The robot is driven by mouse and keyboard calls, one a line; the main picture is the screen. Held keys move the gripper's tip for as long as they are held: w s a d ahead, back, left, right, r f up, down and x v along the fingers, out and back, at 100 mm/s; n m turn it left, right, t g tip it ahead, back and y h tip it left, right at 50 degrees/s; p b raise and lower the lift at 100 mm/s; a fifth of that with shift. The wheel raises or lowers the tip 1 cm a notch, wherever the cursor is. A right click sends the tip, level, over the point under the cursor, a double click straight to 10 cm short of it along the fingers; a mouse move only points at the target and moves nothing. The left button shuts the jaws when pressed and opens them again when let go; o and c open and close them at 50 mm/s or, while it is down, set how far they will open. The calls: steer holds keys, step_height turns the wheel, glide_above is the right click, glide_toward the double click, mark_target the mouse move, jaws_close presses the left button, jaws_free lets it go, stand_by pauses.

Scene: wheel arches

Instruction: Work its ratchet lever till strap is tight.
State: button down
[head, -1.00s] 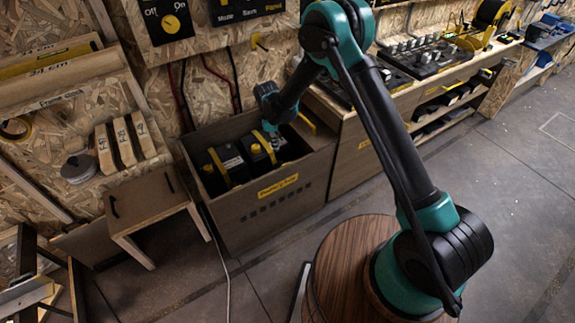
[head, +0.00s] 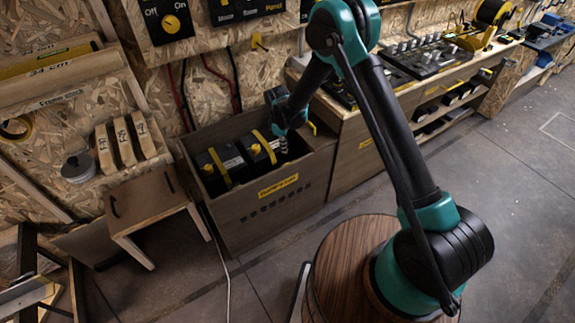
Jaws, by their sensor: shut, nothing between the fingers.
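Two black battery-like blocks stand side by side in an open wooden box (head: 236,212). A yellow strap (head: 220,167) runs over the left block (head: 207,172), and another yellow strap (head: 264,147) runs over the right block (head: 247,150). My gripper (head: 284,147) is small in view, shut and empty, pointing down at the right side of the right block; I cannot tell if it touches. A small yellow piece (head: 313,128) shows behind my wrist at the box's right end. I cannot make out which part is the ratchet lever, nor how tight the straps are.
A small wooden stool (head: 145,200) stands left of the box. A workbench (head: 360,140) with tool trays adjoins its right side. The wall with control panels (head: 167,22) rises behind. A pale cable (head: 226,270) lies on the floor in front; the floor to the right is clear.

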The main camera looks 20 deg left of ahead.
mark_target(284, 164)
steer(key=shift+f, duration=0.1)
steer(key=shift+d+f, duration=0.2)
steer(key=shift+f, duration=1.5)
steer(key=shift+d+f, duration=0.15)
steer(key=shift+f, duration=1.55)
